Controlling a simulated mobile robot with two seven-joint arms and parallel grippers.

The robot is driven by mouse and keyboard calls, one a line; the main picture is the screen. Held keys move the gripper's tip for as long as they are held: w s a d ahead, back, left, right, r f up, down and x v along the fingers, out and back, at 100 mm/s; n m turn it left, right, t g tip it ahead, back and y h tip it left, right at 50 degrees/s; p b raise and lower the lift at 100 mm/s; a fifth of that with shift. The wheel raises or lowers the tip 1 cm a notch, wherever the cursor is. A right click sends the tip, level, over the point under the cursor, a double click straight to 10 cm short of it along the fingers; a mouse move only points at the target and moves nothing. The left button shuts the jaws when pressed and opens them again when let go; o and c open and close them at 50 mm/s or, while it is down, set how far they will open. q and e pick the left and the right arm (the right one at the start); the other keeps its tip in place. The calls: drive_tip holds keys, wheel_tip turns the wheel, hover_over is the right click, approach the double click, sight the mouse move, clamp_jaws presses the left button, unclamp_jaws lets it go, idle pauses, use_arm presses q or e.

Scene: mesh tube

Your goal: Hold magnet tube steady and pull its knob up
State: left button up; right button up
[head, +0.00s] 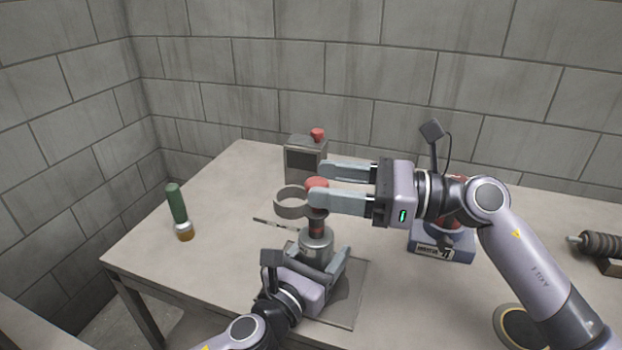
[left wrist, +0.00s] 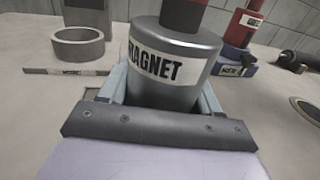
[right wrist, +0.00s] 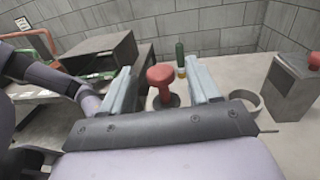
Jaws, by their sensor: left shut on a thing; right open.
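The magnet tube (head: 316,240) is a grey metal cylinder standing upright on a dark square mat on the table. Its label reads MAGNET in the left wrist view (left wrist: 165,72). A dark stem rises from it to a red knob (head: 317,184). My left gripper (head: 330,266) is shut around the tube's body, low down. My right gripper (head: 342,184) is open at knob height, its fingers pointing left in the head view. The knob shows between the two fingers in the right wrist view (right wrist: 160,76), with space on both sides.
A grey ring (head: 291,204) and a thin labelled strip (head: 275,223) lie beside the tube. A grey box with a red knob (head: 303,158) stands behind. A green cylinder (head: 176,204) is at left; a blue-based device (head: 441,248) is at right.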

drive_tip(key=v, duration=0.8)
drive_tip(key=shift+d, duration=0.1)
use_arm(q)
drive_tip(key=o, duration=1.3)
